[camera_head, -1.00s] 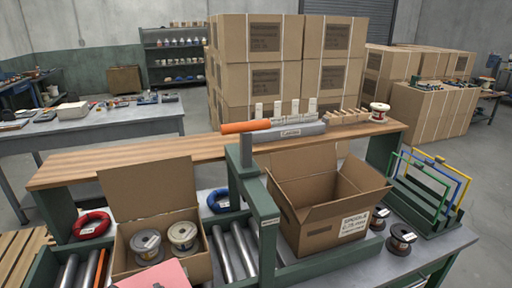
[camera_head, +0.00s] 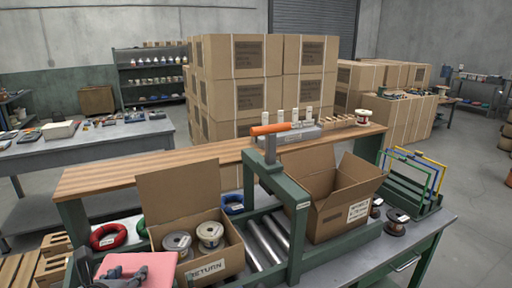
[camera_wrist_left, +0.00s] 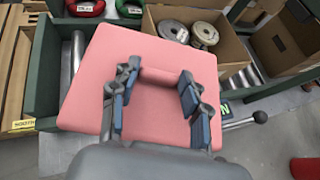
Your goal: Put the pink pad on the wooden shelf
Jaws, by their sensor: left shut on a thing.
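The flat pink pad (camera_head: 150,268) is at the bottom left of the head view, in front of the open return box. It fills much of the left wrist view (camera_wrist_left: 92,85). My left gripper (camera_head: 124,272) is shut on the pad; in the left wrist view its two fingers (camera_wrist_left: 160,82) lie over the pad, either side of a raised part. The wooden shelf (camera_head: 110,178) is a long board behind the boxes, raised above the green-framed bench. My right gripper is not in view.
The return box (camera_head: 208,268) holds two spools. A green post with an orange handle (camera_head: 270,130) rises before the shelf. An open carton (camera_head: 330,215) stands right of it. The shelf's left half is bare; white blocks and a spool (camera_head: 363,117) occupy its right.

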